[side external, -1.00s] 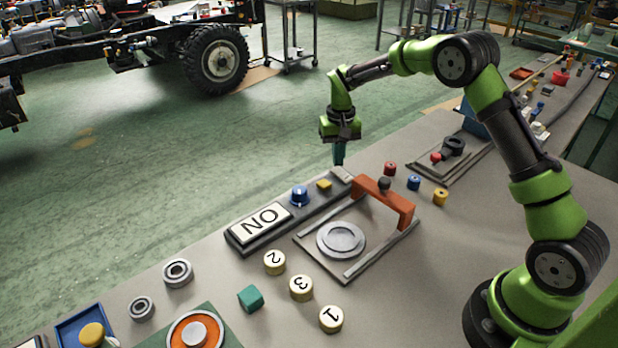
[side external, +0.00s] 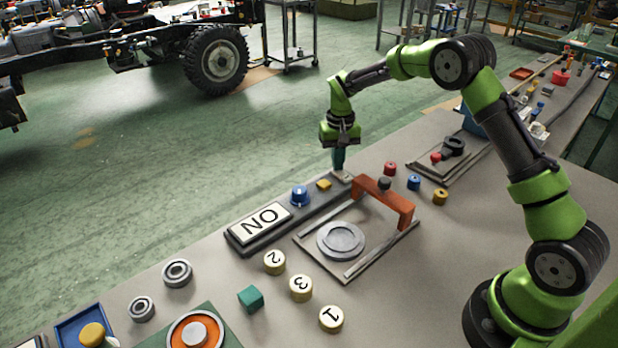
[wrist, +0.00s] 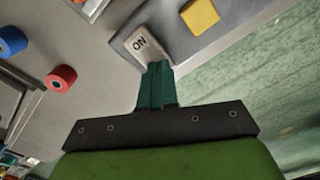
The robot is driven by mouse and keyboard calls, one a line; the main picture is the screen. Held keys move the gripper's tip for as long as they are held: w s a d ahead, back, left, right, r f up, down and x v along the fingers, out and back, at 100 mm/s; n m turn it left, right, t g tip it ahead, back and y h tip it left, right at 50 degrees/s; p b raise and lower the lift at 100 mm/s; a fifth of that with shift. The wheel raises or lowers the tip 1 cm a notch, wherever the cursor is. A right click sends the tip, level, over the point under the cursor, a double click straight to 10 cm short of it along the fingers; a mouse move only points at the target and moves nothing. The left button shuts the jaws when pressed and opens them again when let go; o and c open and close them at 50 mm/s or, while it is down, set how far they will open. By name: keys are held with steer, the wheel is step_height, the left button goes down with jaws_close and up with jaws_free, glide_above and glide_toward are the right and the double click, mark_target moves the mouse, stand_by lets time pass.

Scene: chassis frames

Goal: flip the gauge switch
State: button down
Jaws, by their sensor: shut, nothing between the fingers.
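The dark gauge panel (side external: 262,232) lies along the far edge of the table, with a large white label that reads as upside-down "ON" in the side view. It carries a blue knob (side external: 300,195), a yellow block (side external: 324,184) and a light grey switch plate at its right end. In the wrist view the switch plate (wrist: 142,44) reads "ON" and the yellow block (wrist: 199,16) is beside it. My gripper (side external: 338,167) is shut and empty, pointing down at the switch end. Its dark green fingertips (wrist: 157,68) overlap the plate's lower edge; contact cannot be told.
An orange-red handle (side external: 385,197) over a framed plate stands close to the panel. Numbered discs (side external: 301,287) and a green cube (side external: 250,298) are nearer. Open floor lies beyond the panel.

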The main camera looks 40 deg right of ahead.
mark_target(340, 173)
steer(key=shift+f, duration=0.35)
steer(key=shift+r, duration=3.55)
steer(key=shift+s+a+f, duration=0.2)
steer(key=shift+s+f, duration=0.4)
steer(key=shift+s, duration=0.1)
steer(key=s+a+r+t, duration=0.2)
steer(key=s+r, duration=0.3)
steer(key=s, duration=0.4)
steer(key=s+a+r+n+t+y, duration=0.1)
steer(key=s+a+r+t, duration=0.1)
steer(key=s+a+r, duration=0.3)
steer(key=s+a+r+n+t+y, duration=0.1)
steer(key=s+a+r+t, duration=0.2)
steer(key=s, duration=0.9)
step_height(340, 173, up, 2)
steer(key=shift+s+a+r, duration=0.1)
steer(key=shift+s+a, duration=0.1)
steer(key=shift+s, duration=0.1)
